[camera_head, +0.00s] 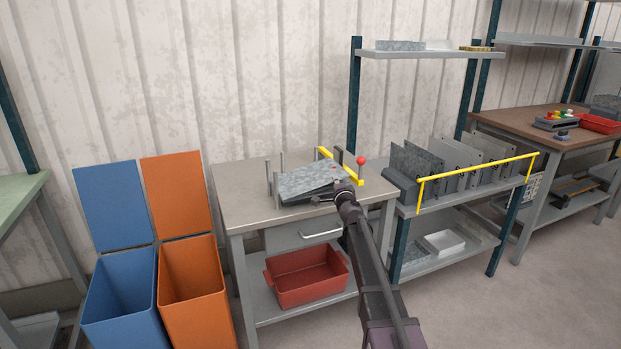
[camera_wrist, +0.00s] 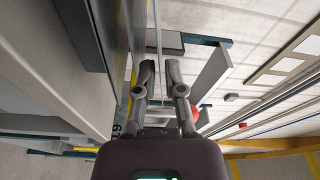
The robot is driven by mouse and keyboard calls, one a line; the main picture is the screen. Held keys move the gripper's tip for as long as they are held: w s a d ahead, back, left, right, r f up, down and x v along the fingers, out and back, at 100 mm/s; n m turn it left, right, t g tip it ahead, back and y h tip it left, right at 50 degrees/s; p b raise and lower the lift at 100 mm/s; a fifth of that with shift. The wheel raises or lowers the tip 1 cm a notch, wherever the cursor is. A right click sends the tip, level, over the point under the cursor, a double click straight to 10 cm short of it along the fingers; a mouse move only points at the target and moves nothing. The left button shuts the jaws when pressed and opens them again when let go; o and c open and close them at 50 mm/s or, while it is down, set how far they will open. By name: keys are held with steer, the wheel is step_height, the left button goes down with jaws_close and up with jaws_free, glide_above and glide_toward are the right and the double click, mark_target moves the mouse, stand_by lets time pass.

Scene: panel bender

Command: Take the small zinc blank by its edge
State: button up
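Grey mottled zinc sheets (camera_head: 308,179) lie on the metal table between upright pins. I cannot tell clearly which of them is the small blank. My gripper (camera_head: 343,188) is at the right front edge of these sheets. In the wrist view, the two fingertips of my gripper (camera_wrist: 159,69) stand a narrow gap apart. A thin pale edge (camera_wrist: 158,28) runs upright in line with that gap, and I see no clear contact with either finger. A dark grey slab face (camera_wrist: 84,35) is close on the left of the fingers.
The metal table (camera_head: 238,205) carries a yellow bar (camera_head: 342,168) and a red knob (camera_head: 361,160) close behind my gripper. A red bin (camera_head: 306,279) sits on its lower shelf. A rack of upright sheets (camera_head: 420,163) with a yellow rail stands right. Blue and orange bins stand left.

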jaws_close()
steer(key=shift+r, duration=0.25)
step_height(320, 180, up, 18)
steer(key=p, duration=1.8)
steer(key=shift+f, duration=0.25)
